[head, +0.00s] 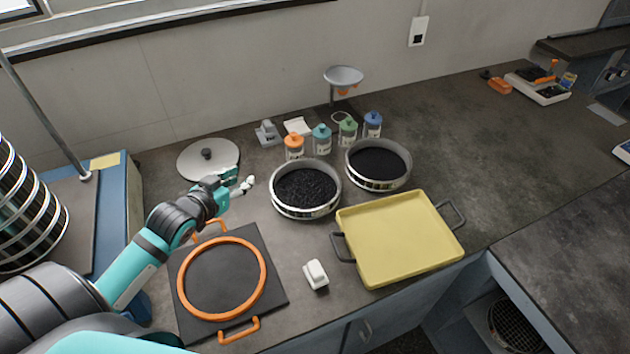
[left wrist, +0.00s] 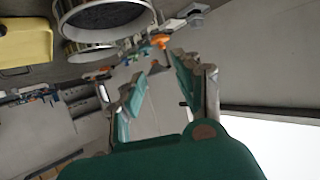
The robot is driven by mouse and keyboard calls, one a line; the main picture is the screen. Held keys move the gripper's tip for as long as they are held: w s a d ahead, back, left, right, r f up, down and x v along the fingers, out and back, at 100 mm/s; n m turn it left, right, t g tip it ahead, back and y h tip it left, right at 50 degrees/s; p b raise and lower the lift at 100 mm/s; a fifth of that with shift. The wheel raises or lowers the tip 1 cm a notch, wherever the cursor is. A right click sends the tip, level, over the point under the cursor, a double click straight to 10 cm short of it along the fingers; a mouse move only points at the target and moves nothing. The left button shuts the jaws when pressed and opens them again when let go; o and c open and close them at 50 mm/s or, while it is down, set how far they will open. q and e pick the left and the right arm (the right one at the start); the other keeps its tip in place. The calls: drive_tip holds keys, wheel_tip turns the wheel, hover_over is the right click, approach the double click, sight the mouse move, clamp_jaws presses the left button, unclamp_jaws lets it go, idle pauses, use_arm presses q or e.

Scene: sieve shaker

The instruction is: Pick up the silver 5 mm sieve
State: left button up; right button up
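Two round silver sieves with dark grains stand on the grey counter: a left one (head: 306,207) and a right one (head: 379,185). I cannot read a 5 mm mark on either. A stack of silver sieve rings (head: 28,215) stands at the far left, partly cut off. My left gripper (head: 246,185) is above the counter, left of and apart from the left grain-filled sieve. In the left wrist view its fingers (left wrist: 158,90) are spread with nothing between them, and a silver sieve (left wrist: 108,34) shows at the top. My right gripper is out of view.
A round lid (head: 208,158) lies behind my left gripper. An orange ring (head: 189,297) on a dark plate, a white block (head: 316,274) and a yellow tray (head: 400,274) are in front. Several jars (head: 294,150) stand behind the sieves. The right counter is mostly clear.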

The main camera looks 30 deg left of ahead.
sight(273, 177)
use_arm(q)
drive_tip(key=f+b, duration=0.6)
drive_tip(key=f, duration=0.1)
drive_tip(key=shift+w+b, duration=0.2)
drive_tip(key=shift+b, duration=0.2)
drive_tip(key=x, duration=1.1)
drive_tip(key=shift+w, duration=0.15)
drive_tip(key=shift+w+f, duration=0.1)
drive_tip(key=shift+w, duration=0.15)
drive_tip(key=shift+w+f+p, duration=0.2)
drive_tip(key=shift+w+p, duration=0.1)
drive_tip(key=shift+w, duration=0.1)
drive_tip(key=shift+x, duration=2.3)
drive_tip(key=shift+a+f, duration=0.1)
drive_tip(key=shift+f, duration=0.05)
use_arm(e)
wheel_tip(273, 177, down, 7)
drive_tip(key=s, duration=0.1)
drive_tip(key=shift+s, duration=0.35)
